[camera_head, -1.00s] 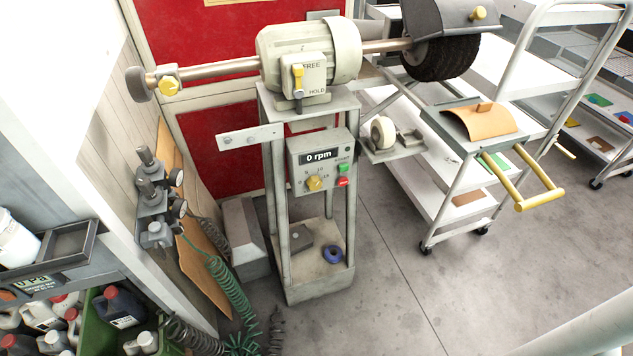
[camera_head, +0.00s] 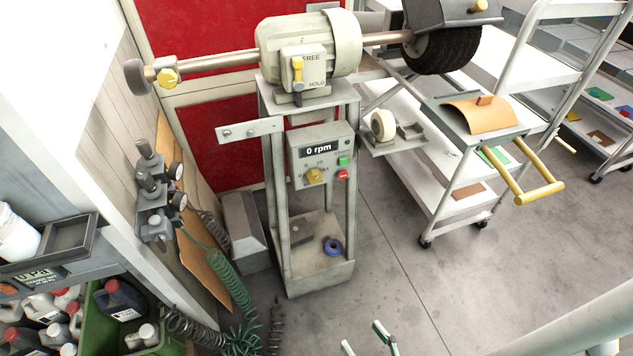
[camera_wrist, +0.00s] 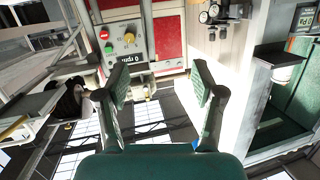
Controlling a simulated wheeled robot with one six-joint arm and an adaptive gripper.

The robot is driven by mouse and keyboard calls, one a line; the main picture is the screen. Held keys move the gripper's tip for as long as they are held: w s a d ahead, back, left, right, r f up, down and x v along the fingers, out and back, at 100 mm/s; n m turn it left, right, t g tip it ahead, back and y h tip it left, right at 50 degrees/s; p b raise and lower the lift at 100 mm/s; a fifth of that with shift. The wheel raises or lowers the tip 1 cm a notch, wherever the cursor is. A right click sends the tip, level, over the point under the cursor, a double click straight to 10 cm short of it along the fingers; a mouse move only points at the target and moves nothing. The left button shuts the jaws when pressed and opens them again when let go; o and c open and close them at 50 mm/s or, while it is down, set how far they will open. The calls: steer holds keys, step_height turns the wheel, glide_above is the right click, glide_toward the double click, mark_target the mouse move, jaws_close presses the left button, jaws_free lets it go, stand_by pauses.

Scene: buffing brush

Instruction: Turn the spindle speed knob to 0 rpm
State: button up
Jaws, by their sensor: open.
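The spindle speed knob (camera_head: 314,176) is a yellow dial on the grey control box (camera_head: 342,141) of the buffing machine. The display (camera_head: 321,149) above it reads 0 rpm. A green button (camera_head: 344,160) and a red button (camera_head: 342,175) sit to its right. In the wrist view the box appears upside down, with the knob (camera_wrist: 129,38) beyond and above the fingertips. My gripper (camera_wrist: 162,84) is open and empty, apart from the knob. In the head view my gripper (camera_head: 367,340) shows only its fingertips at the bottom edge, well below and in front of the box.
The motor (camera_head: 308,45) with its FREE/HOLD lever (camera_head: 298,75) stands above the box. A metal bracket (camera_head: 250,131) sticks out left. A white cart (camera_head: 455,180) with a yellow handle (camera_head: 537,192) stands right. Green coiled hose (camera_head: 235,285) hangs at left. Floor in front is clear.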

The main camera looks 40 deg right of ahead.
steer(key=w+d+f+m+t+h, duration=0.1)
steer(key=w+d, duration=0.1)
steer(key=w, duration=0.5)
steer(key=w+d+f+m+h, duration=0.1)
steer(key=w+d, duration=0.2)
steer(key=w, duration=0.4)
steer(key=m+h, duration=0.2)
steer(key=m, duration=0.1)
glide_toward(315, 180)
steer(key=shift+t, duration=0.3)
steer(key=x, duration=0.9)
steer(key=shift+d+f, duration=0.1)
steer(key=shift+f, duration=0.1)
steer(key=c, duration=1.1)
